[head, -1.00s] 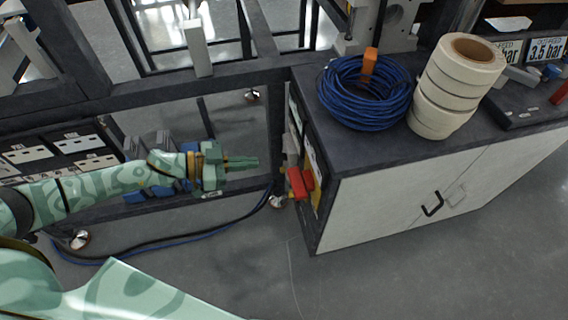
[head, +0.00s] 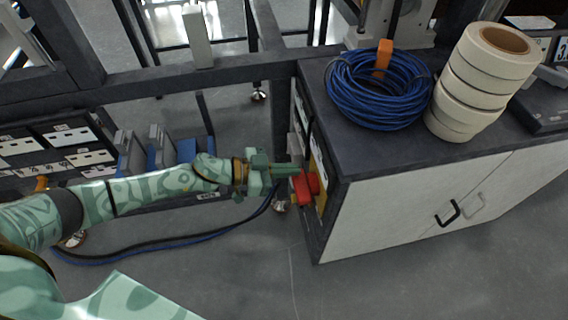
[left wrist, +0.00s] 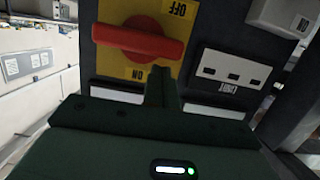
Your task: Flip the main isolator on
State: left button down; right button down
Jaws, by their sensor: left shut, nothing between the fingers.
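The main isolator is a red rotary handle (left wrist: 138,40) on a yellow plate (left wrist: 140,12) marked OFF and ON in the left wrist view. The handle bar lies roughly crosswise in that view, its right end near the middle. In the head view the red handle (head: 305,187) sticks out from the left end of the dark-topped cabinet. My left gripper (head: 298,170) is shut and empty, its fingertips close beside the handle. In the left wrist view its closed fingers (left wrist: 161,88) point at the plate just below the handle; whether they touch it I cannot tell. My right gripper is out of view.
A grey box (left wrist: 285,14) is at the upper right. On the cabinet top stand a blue hose coil (head: 378,90) and tape rolls (head: 485,75). Dark frame bars (head: 190,80) run behind my arm.

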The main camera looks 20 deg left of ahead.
pick_arm(q)
jog(key=shift+f, duration=0.2)
dwell(0.4)
jog(key=shift+w+a+n, duration=0.1)
jog(key=shift+n, duration=0.2)
jog(key=shift+w+f+n+p, duration=0.1)
jog(key=shift+f+n+p, duration=0.15)
jog(key=shift+n+p, duration=0.25)
jog(key=shift+a+f+n+g, duration=0.1)
jog(key=shift+f+n+g, duration=0.05)
jog(key=shift+n+g, duration=0.15)
jog(key=shift+w+a+f+n+g+h+p, duration=0.1)
jog(key=shift+w+f+n+g+h+p, duration=0.05)
jog(key=shift+f+n+h+p, duration=0.15)
jog(key=shift+w+a+f+n+g+h+p, duration=0.1)
jog(key=shift+f+n+g+h, duration=0.1)
jog(key=shift+n, duration=0.2)
jog(key=shift+f, duration=0.15)
